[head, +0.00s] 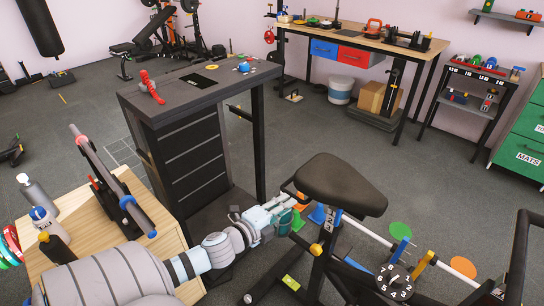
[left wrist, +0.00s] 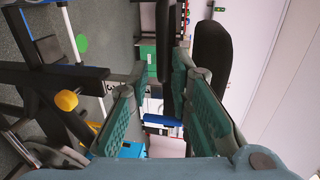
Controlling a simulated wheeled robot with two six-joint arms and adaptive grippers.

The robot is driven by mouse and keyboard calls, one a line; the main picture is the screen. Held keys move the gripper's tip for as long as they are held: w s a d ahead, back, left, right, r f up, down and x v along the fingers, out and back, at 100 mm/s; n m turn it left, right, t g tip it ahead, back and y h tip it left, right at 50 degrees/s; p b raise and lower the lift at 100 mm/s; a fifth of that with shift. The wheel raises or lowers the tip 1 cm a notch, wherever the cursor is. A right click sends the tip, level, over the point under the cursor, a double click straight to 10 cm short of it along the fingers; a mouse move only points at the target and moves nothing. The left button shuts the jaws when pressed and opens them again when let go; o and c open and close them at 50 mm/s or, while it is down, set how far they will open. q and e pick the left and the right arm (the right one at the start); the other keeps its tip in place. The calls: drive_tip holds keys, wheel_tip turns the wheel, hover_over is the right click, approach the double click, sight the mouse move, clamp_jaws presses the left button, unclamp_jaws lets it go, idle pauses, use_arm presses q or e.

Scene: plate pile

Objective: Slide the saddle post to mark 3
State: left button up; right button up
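The black saddle (head: 341,185) of the exercise bike sits at the centre right in the head view. My left gripper (head: 287,212) is just left of the saddle's underside. In the left wrist view its teal fingers (left wrist: 160,75) are spread apart, with dark bike parts beyond them. I see no firm grip on anything. My right gripper is out of view.
A black tool cabinet (head: 188,88) stands behind my left arm. A wooden box table (head: 155,205) with a bar and bottles is at left. A numbered dial (head: 394,281) and bike frame fill the lower right. Open floor (head: 430,185) lies beyond the saddle.

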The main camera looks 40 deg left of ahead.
use_arm(q)
drive_tip(key=v, duration=0.6)
drive_tip(key=shift+s, duration=0.15)
drive_tip(key=shift+r, duration=0.1)
